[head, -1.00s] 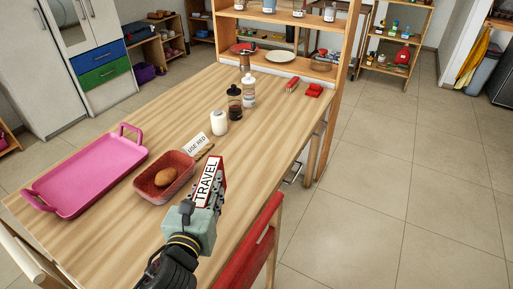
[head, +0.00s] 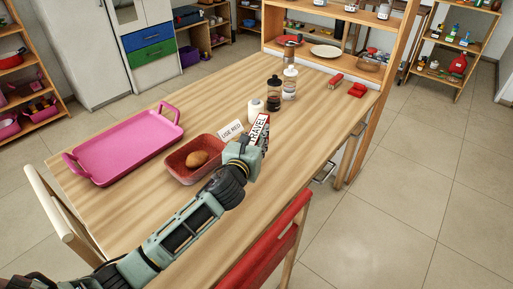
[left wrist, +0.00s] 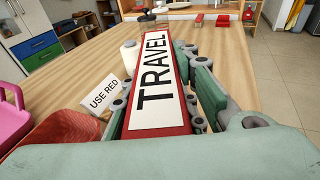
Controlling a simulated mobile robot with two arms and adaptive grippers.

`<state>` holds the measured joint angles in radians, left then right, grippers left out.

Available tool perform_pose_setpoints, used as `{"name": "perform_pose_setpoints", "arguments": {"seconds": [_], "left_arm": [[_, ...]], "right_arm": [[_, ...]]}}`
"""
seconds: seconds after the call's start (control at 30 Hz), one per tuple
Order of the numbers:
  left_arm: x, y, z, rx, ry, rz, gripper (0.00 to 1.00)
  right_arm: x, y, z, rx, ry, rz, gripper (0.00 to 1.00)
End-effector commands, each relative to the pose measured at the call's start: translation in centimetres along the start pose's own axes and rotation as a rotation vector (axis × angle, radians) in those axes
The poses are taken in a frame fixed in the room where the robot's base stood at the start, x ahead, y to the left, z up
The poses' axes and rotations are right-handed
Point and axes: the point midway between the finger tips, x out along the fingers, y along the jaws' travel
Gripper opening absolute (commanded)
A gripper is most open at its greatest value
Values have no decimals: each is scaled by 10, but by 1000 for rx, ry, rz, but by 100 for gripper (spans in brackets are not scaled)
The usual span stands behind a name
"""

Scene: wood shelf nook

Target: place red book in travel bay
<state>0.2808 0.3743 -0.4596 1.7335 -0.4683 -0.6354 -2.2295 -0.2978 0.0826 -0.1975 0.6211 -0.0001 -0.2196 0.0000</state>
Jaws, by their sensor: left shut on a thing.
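My left gripper (head: 255,142) is over the wooden table and shut on the red book (head: 260,130). The book has a white label reading TRAVEL. In the left wrist view the red book (left wrist: 140,142) lies between the fingers of the left gripper (left wrist: 160,100), with its label facing the camera and its far end pointing toward the bottles. I cannot make out a travel bay for certain; a wooden shelf unit (head: 393,40) stands at the table's far end. My right gripper is not in view.
A red bin (head: 180,173) holding a brown item and a USE RED card (head: 231,130) are close to the gripper. A pink tray (head: 120,150) lies left. Bottles (head: 290,83) and a white cylinder (head: 256,110) stand ahead. Red items (head: 357,90) lie near the shelf. The right tabletop is clear.

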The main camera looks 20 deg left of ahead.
Motion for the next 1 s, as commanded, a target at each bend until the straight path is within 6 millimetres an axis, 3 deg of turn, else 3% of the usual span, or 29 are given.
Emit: {"name": "perform_pose_setpoints", "arguments": {"seconds": [0.2,0.5,0.87,0.9,1.0], "left_arm": [[16,8,-9,-3,-3,-2,0],[21,8,-45,-2,-2,-3,0],[21,8,-49,0,-3,-3,0],[21,8,-50,0,0,-2,29],[21,8,-50,0,0,-2,38]], "right_arm": [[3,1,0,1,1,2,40],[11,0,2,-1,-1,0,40],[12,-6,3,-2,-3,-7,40],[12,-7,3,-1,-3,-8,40],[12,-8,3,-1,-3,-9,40]]}}
